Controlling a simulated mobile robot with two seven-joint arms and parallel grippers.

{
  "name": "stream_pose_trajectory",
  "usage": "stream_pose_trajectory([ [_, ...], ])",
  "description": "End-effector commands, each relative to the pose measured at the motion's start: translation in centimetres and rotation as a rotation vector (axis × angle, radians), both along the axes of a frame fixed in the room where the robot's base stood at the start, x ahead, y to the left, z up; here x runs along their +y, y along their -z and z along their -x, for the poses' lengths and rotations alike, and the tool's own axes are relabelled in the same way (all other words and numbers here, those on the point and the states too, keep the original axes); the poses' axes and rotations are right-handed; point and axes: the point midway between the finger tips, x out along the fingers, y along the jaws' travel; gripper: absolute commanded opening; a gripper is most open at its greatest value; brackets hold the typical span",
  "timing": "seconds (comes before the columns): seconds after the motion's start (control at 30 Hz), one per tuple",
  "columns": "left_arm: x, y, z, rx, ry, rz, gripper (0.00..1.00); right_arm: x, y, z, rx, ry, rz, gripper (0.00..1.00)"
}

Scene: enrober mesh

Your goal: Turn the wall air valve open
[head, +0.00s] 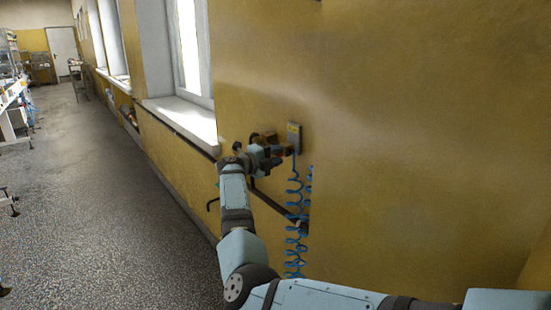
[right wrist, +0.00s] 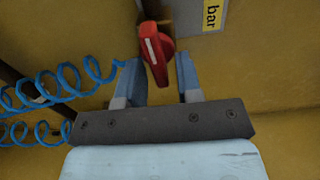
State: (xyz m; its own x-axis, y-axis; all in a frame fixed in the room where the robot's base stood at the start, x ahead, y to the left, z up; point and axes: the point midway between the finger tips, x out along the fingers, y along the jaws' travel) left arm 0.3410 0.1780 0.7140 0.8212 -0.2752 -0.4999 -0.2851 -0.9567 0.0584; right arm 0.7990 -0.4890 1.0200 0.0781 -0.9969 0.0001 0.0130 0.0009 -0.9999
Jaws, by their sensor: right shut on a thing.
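The wall air valve has a red handle (right wrist: 157,55) with a pale stripe, seen in the right wrist view. In the head view the grey plate (head: 294,131) is on the yellow wall, right of the window. My right gripper (head: 284,150) is at the valve, its blue fingers on both sides of the handle and shut on it. The handle is too small and hidden to make out in the head view. My left gripper is not in view.
A blue coiled hose (head: 294,243) hangs below the valve and also shows in the right wrist view (right wrist: 52,86). A dark pipe (head: 270,202) runs along the wall below. A white window sill (head: 187,120) juts out to the left. The speckled floor (head: 95,205) is mostly clear.

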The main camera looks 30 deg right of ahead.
Motion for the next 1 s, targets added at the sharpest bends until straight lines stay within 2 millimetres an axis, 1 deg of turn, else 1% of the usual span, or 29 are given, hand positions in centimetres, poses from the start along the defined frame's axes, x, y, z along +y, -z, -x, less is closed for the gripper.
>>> stream_pose_trajectory([
  [0.37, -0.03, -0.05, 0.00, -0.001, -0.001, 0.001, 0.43, -0.07, -0.13, 0.00, -0.004, 0.000, 0.001, 0.09],
  [0.4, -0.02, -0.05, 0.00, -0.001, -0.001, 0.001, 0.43, -0.07, -0.13, 0.00, -0.004, 0.000, 0.001, 0.38],
  [1.0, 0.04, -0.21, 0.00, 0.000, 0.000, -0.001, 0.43, 0.30, -0.10, 0.14, -0.002, 0.001, 0.000, 0.38],
])
